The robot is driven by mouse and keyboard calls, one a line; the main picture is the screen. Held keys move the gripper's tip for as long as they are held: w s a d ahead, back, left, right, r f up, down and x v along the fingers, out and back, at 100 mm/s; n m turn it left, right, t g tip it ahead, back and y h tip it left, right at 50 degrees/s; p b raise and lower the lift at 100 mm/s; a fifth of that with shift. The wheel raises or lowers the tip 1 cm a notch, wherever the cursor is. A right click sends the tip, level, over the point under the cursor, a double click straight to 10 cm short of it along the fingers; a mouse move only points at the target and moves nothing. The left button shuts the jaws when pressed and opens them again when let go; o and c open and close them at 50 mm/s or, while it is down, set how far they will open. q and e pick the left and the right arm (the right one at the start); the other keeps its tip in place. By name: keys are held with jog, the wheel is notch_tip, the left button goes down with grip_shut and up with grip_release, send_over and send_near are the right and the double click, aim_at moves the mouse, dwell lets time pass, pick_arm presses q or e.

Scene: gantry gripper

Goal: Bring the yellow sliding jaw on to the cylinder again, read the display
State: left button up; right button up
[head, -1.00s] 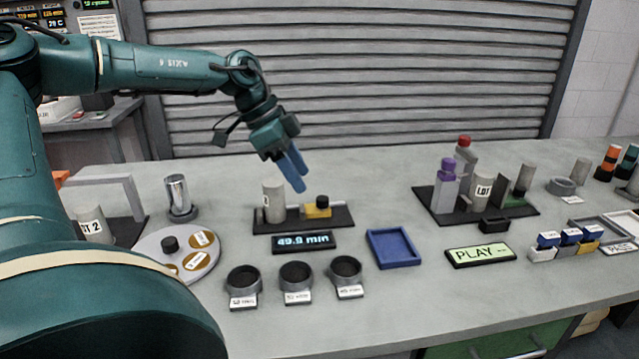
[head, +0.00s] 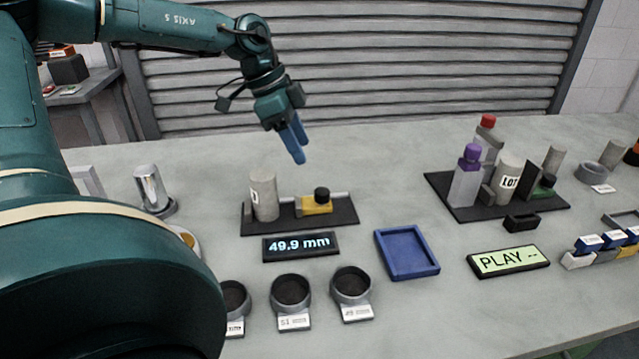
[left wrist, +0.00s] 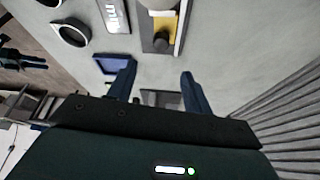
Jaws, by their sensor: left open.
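The yellow sliding jaw (head: 316,208) with a black knob (head: 321,194) sits on a dark gauge base (head: 290,221). In the head view a narrow gap shows between jaw and cylinder. The display (head: 301,246) in front reads 49.9 mm. My left gripper (head: 298,160) is open and empty, above and behind the jaw, touching nothing. In the left wrist view, the yellow jaw (left wrist: 165,27) shows beyond my parted fingers (left wrist: 155,76); the cylinder is cut by the top edge.
A blue tray (head: 407,252) lies right of the display. Round dark cups (head: 291,291) stand in front. A metal cylinder (head: 152,190) stands at left. The table behind the gauge is clear.

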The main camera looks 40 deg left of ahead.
aim_at(323, 191)
pick_arm(q)
jog(key=b+x, duration=0.1)
jog(key=x, duration=0.9)
jog(key=shift+w+f, duration=0.1)
jog(key=shift+f, duration=0.25)
jog(key=shift+c, duration=0.3)
grip_shut()
